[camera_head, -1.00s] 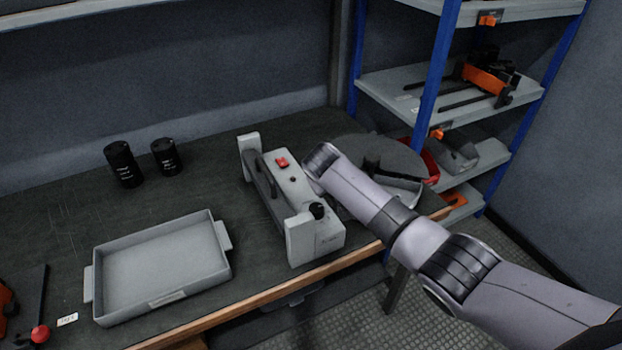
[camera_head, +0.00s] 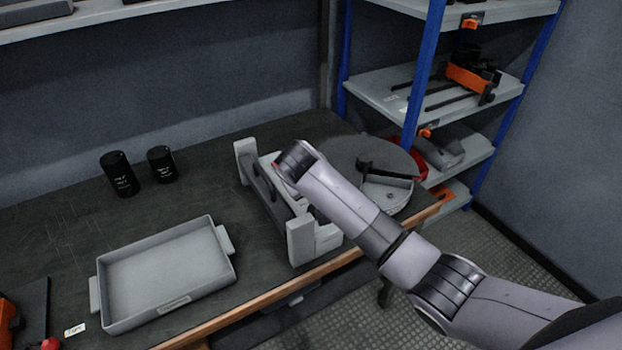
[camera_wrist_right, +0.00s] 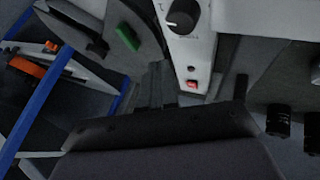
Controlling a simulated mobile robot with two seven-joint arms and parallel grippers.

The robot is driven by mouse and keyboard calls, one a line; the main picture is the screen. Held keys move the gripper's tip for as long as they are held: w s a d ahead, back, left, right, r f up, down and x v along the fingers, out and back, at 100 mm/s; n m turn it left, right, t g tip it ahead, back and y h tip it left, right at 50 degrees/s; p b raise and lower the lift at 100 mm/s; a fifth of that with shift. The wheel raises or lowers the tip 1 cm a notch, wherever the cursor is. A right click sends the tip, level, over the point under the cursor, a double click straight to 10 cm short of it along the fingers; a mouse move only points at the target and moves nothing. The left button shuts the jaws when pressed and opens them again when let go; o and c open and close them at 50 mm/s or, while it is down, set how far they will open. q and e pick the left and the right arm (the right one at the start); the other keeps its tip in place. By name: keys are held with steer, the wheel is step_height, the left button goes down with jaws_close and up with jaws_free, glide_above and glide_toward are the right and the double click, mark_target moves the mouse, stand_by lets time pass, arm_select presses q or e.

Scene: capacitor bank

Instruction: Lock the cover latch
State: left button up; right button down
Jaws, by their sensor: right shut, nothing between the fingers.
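The grey-white device (camera_head: 300,240) stands near the table's front edge, with an upright block at each end and a dark bar (camera_head: 262,188) along its left side. My right arm covers much of its top in the head view. The right wrist view shows its panel with a black knob (camera_wrist_right: 181,20), a small dark button (camera_wrist_right: 192,69) and a red switch (camera_wrist_right: 191,85). I cannot tell which part is the cover latch. My right gripper (camera_wrist_right: 160,82) is shut and empty, beside the panel near the red switch; contact is unclear. My left gripper is not in view.
A grey tray (camera_head: 100,308) lies to the left, with two black cylinders (camera_head: 119,174) (camera_head: 161,164) behind it. A round grey disc (camera_head: 400,160) stands right of the device; a green piece (camera_wrist_right: 127,38) is on it. A blue-posted shelf (camera_head: 420,75) stands behind right.

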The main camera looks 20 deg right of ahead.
steer(key=shift+v, duration=1.45)
